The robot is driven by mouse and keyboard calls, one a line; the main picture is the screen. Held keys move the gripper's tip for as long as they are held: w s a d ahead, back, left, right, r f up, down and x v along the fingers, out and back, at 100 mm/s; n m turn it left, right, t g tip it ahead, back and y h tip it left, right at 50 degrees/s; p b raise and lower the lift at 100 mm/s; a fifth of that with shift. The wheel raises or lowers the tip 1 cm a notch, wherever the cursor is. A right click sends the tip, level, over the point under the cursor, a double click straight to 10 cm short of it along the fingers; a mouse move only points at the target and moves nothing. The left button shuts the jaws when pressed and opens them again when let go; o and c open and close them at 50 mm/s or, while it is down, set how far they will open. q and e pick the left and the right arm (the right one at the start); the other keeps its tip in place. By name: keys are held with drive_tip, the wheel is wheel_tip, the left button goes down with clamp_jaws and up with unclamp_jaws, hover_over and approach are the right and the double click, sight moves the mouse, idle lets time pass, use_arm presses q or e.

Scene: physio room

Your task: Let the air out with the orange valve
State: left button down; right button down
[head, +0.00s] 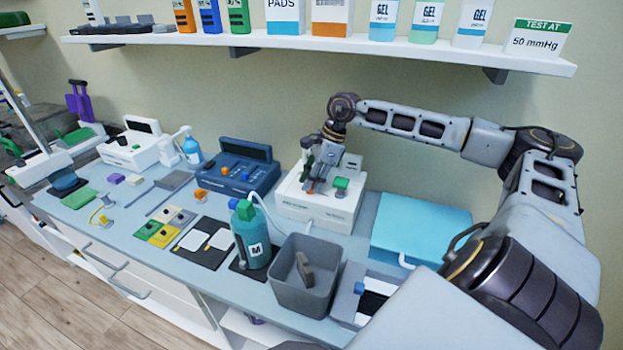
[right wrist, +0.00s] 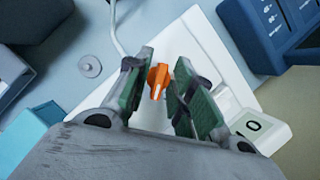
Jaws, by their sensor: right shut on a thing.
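The orange valve (right wrist: 158,82) sits on top of a white device (head: 320,212), which stands on the bench against the wall. The valve is a small knob with a white mark on it. My right gripper (head: 312,186) reaches down over the device from above. A small display (right wrist: 253,126) on the device reads 0. The gripper hides most of the valve in the head view. My left gripper is not in view.
A teal bottle (head: 250,240) and a grey bin (head: 303,282) stand in front of the device. A blue unit (head: 237,170) is to its left and a light-blue pad (head: 420,225) to its right. A shelf (head: 400,50) overhangs the bench; its card reads "TEST AT 50 mmHg".

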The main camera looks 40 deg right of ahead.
drive_tip(key=shift+r+n+g+p, duration=0.1)
drive_tip(key=shift+n+g+p, duration=0.4)
drive_tip(key=shift+n, duration=0.7)
drive_tip(key=shift+w+n+g+y, duration=0.1)
drive_tip(key=shift+n+g+y, duration=0.25)
drive_tip(key=shift+n, duration=0.65)
drive_tip(key=shift+n+g+p, duration=0.25)
drive_tip(key=shift+n+p, duration=0.05)
drive_tip(key=shift+n, duration=0.5)
drive_tip(key=shift+n+g, duration=0.4)
drive_tip(key=shift+n, duration=1)
drive_tip(key=shift+n+g, duration=0.4)
drive_tip(key=shift+n, duration=0.6)
drive_tip(key=shift+h+b, duration=0.3)
drive_tip(key=shift+h, duration=0.15)
drive_tip(key=c, duration=1.7)
unclamp_jaws()
drive_tip(key=shift+o, duration=0.7)
drive_tip(key=shift+g, duration=0.3)
drive_tip(key=shift+v, duration=0.85)
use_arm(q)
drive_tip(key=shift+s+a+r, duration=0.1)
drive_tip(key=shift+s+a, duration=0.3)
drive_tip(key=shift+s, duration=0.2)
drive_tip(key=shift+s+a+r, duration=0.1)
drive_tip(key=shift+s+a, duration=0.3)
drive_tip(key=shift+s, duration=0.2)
use_arm(e)
drive_tip(key=shift+v, duration=2.8)
